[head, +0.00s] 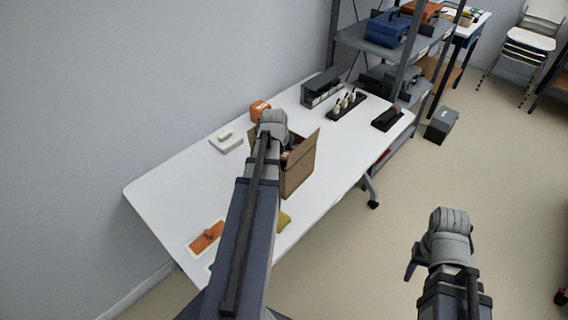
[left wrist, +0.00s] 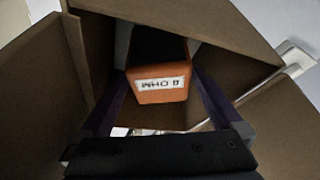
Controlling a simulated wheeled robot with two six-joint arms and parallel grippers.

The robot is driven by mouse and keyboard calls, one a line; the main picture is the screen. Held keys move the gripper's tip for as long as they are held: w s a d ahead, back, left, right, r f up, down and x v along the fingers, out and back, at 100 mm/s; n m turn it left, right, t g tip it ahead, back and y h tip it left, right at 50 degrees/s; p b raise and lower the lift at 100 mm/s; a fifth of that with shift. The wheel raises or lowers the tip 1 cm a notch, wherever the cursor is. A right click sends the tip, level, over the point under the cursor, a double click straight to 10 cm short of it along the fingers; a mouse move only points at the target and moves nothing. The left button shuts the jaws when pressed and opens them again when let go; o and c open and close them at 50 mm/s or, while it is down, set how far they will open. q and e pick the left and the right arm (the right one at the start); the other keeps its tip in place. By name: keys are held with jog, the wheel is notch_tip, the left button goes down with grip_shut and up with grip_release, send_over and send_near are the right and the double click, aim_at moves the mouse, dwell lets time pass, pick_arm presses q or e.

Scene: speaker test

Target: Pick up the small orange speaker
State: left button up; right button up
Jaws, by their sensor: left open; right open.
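An orange block with a dark top and a white printed label (left wrist: 160,92), seemingly the small speaker, sits inside an open cardboard box (left wrist: 40,75). The box also shows in the head view (head: 300,172) on the white table. My left gripper (left wrist: 160,108) is open, its dark fingers reaching into the box on either side of the orange block. I cannot tell whether they touch it. In the head view my left arm hides most of the box's inside. My right gripper (head: 424,264) is open and empty over the floor, right of the table.
Another orange item (head: 260,109) stands on the white table (head: 180,185) behind the box. A white device (head: 226,140), an orange tool on a pad (head: 207,237), a grey rack (head: 322,88) and a black tray (head: 347,106) are also there. Grey shelves (head: 352,38) stand behind.

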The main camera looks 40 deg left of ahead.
pick_arm(q)
jog(key=b+x, duration=0.4)
jog(key=x, duration=0.1)
jog(key=shift+w+f, duration=0.15)
jog(key=shift+f, duration=0.1)
jog(key=shift+r, duration=0.1)
grip_shut()
dwell(0.5)
